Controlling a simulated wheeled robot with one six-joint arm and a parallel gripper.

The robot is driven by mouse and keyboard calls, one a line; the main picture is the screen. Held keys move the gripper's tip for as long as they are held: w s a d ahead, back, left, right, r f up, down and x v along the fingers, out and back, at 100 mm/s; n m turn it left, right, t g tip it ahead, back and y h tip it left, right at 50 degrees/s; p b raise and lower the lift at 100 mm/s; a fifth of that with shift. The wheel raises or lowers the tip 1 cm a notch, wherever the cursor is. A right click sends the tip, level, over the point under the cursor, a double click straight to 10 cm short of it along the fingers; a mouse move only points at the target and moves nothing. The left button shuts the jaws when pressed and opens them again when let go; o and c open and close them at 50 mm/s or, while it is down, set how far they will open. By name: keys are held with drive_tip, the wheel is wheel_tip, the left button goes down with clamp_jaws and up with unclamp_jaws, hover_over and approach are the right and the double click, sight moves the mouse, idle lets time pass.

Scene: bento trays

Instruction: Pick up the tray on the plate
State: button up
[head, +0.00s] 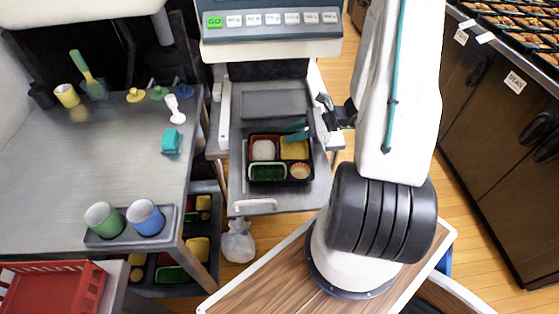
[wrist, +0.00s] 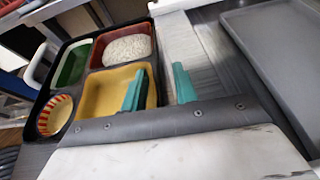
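The black bento tray (head: 279,160) sits on the grey plate (head: 318,196) of the machine in the middle of the head view. It holds a red cup of rice, a yellow cup, a green cup and a small striped bowl. It also shows at left in the wrist view (wrist: 83,84). My gripper (head: 297,132) is at the tray's upper right corner. In the wrist view my gripper (wrist: 160,88) has its two teal fingers apart, one over the yellow cup (wrist: 110,90) and one outside the tray's edge. Whether the fingers touch the tray cannot be told.
A metal table (head: 90,165) at left bears cups, a teal block (head: 171,141) and a white figure (head: 175,108). A red crate (head: 50,290) is at bottom left. Another flat grey tray (wrist: 285,50) lies at right in the wrist view. Dark cabinets (head: 500,140) stand at right.

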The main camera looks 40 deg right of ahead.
drive_tip(key=shift+w+a, duration=0.1)
clamp_jaws()
